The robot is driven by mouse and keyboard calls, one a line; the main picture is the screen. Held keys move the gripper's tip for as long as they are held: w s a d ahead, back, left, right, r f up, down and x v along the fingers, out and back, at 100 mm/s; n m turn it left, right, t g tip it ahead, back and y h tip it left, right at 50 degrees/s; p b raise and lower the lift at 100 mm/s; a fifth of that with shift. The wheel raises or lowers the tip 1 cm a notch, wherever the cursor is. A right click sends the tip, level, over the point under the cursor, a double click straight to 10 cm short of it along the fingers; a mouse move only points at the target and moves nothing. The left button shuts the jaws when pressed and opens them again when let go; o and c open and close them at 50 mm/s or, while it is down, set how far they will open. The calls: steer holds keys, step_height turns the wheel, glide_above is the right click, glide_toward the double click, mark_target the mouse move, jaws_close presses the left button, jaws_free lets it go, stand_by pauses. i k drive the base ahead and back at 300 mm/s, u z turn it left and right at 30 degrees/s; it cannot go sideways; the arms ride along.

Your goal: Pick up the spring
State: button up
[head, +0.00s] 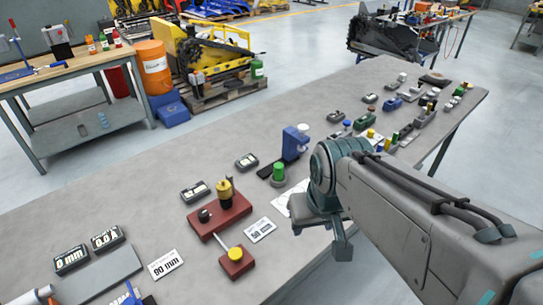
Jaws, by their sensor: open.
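I cannot make out a spring for certain in the head view; it may be too small to tell or hidden behind my arm. My gripper (322,230) hangs at the right front part of the grey table (160,222), over or near its front edge. It is open, and I see nothing between its fingers. A white sheet (283,204) lies just left of it, partly covered by it. A red block with a brass-coloured part (225,190) stands further left, apart from the gripper.
A smaller red block with a yellow knob (237,262), a green-topped piece (278,173) and a blue device (295,142) stand on the table. Several small parts crowd its far right end. Display boxes (71,259) and a grey plate (103,277) are front left. My arm hides the right front.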

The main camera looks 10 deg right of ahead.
mark_target(278, 175)
steer(key=k, duration=0.5)
steer(key=z, duration=1.55)
steer(key=i, duration=1.35)
steer(key=u, duration=2.55)
